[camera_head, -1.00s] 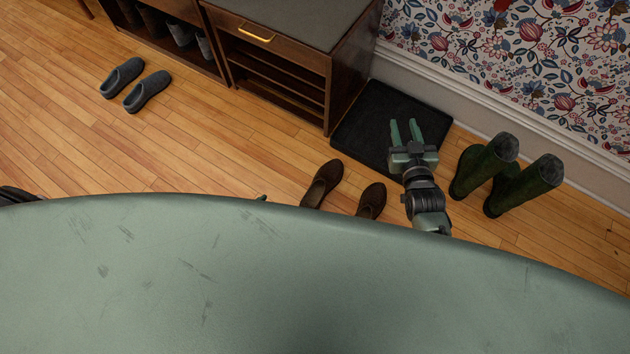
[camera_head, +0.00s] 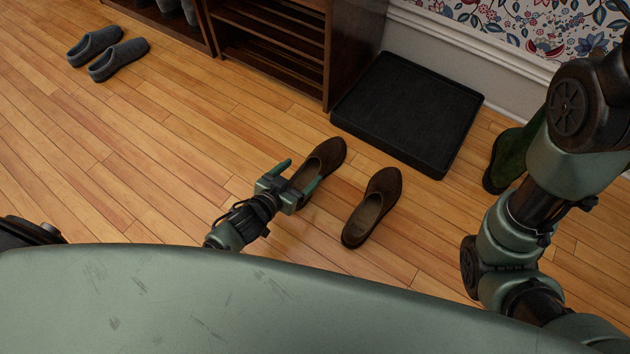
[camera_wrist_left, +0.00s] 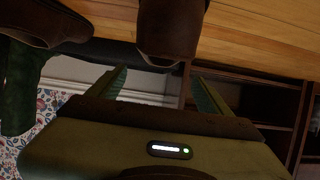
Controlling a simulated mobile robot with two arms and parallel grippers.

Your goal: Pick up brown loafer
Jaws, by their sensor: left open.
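Two brown loafers stand on the wood floor in the head view, the left one (camera_head: 331,155) and the right one (camera_head: 376,200). My left gripper (camera_head: 300,173) is open and empty at the near end of the left loafer. Its fingers appear on either side of that end, which the gripper partly hides; I cannot tell whether they touch. In the left wrist view, a brown loafer (camera_wrist_left: 170,28) shows at the top, between the lines of the open fingers (camera_wrist_left: 160,88). Another loafer (camera_wrist_left: 55,20) is at top left. My right gripper is out of view.
A black tray-like mat (camera_head: 405,110) lies behind the loafers, beside a dark wood shelf unit (camera_head: 355,50). A green boot (camera_head: 510,155) stands at right, partly behind my right arm. Grey slippers (camera_head: 118,60) are at far left. Floor left of the loafers is clear.

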